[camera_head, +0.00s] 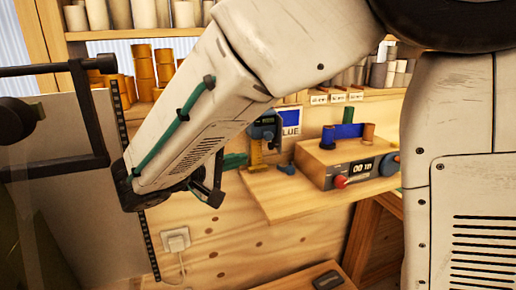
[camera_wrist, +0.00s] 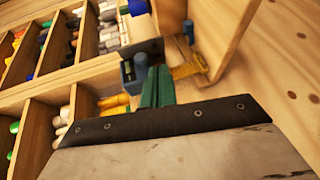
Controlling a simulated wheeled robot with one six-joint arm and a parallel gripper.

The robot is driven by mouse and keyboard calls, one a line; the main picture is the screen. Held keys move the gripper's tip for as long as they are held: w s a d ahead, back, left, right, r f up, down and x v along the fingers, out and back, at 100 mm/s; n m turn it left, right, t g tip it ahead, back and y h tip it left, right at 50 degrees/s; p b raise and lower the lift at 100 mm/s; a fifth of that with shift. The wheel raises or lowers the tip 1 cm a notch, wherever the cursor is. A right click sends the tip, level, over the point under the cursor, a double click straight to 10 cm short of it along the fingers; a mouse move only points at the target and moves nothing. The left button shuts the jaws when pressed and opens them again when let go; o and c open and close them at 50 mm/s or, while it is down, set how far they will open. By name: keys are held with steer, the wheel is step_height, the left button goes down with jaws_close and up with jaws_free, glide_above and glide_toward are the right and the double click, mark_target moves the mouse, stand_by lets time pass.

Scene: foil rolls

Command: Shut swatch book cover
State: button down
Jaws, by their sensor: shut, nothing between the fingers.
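A white card with a blue square and the word BLUE (camera_head: 290,122) stands upright at the back of the wooden ledge; it looks like the swatch book's open page. Its cover I cannot make out for certain. A dark flat panel (camera_wrist: 146,56) in the wrist view may belong to it. My gripper (camera_head: 236,161) has green fingers, pressed together and empty. They also show in the wrist view (camera_wrist: 158,86), pointing towards a blue-and-black holder (camera_head: 265,130) and a yellow piece (camera_head: 256,155), left of the card. Contact cannot be told.
A box device (camera_head: 345,172) with a display, red knob and blue roll stands on the ledge's right. Shelves of rolls (camera_head: 160,62) are behind. A large grey panel (camera_head: 75,130) with a dark frame fills the left. A socket with a plug (camera_head: 176,239) is below.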

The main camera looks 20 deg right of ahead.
steer(key=w+a+t, duration=0.2)
steer(key=a, duration=0.2)
steer(key=s+d+x, duration=0.1)
steer(key=s+x, duration=0.1)
steer(key=x, duration=1)
steer(key=shift+d+n, duration=0.2)
steer(key=shift+n, duration=0.2)
steer(key=shift+d+t, duration=0.1)
steer(key=shift+t, duration=0.2)
